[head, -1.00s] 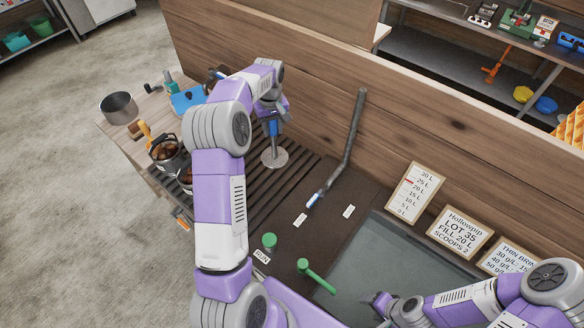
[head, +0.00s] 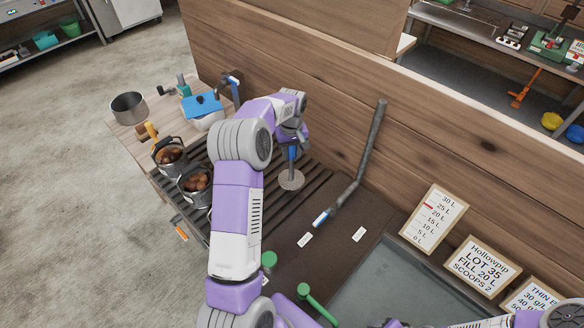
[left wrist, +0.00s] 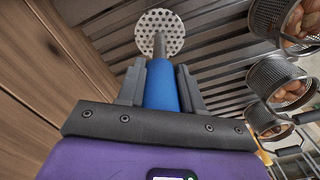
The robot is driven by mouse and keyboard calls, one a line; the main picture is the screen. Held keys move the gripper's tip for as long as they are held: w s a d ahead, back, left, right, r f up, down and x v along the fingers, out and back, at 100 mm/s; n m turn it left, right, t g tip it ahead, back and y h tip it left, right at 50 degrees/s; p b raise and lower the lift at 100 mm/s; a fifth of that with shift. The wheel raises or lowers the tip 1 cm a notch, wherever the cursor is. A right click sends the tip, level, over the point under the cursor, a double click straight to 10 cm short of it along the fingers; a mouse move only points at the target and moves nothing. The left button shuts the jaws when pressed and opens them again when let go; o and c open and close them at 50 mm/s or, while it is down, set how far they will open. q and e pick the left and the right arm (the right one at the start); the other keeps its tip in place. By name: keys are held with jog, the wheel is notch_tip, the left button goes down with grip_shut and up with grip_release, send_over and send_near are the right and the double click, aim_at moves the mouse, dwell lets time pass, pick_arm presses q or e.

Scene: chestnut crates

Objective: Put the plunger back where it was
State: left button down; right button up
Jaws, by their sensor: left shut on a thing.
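The plunger has a blue handle, a thin rod and a round, pale perforated disc (head: 291,180). My left gripper (head: 291,143) is shut on the blue handle (left wrist: 161,86), with the disc end pointing down. In the left wrist view the two fingers stand on either side of the handle and the disc (left wrist: 160,33) is beyond them. The disc is over the dark slatted rack (head: 262,215), close to the wooden wall. I cannot tell whether it touches the slats.
A bent grey lever (head: 366,160) rises to the right. A basin (head: 375,285) and sign cards (head: 433,218) lie further right.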

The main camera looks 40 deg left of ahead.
pick_arm(q)
jog(key=shift+f, duration=2.7)
jog(key=c, duration=0.7)
grip_release()
jog(key=shift+c, duration=0.2)
notch_tip(320, 180, up, 12)
jog(key=shift+r+p, duration=0.1)
jog(key=shift+p, duration=0.2)
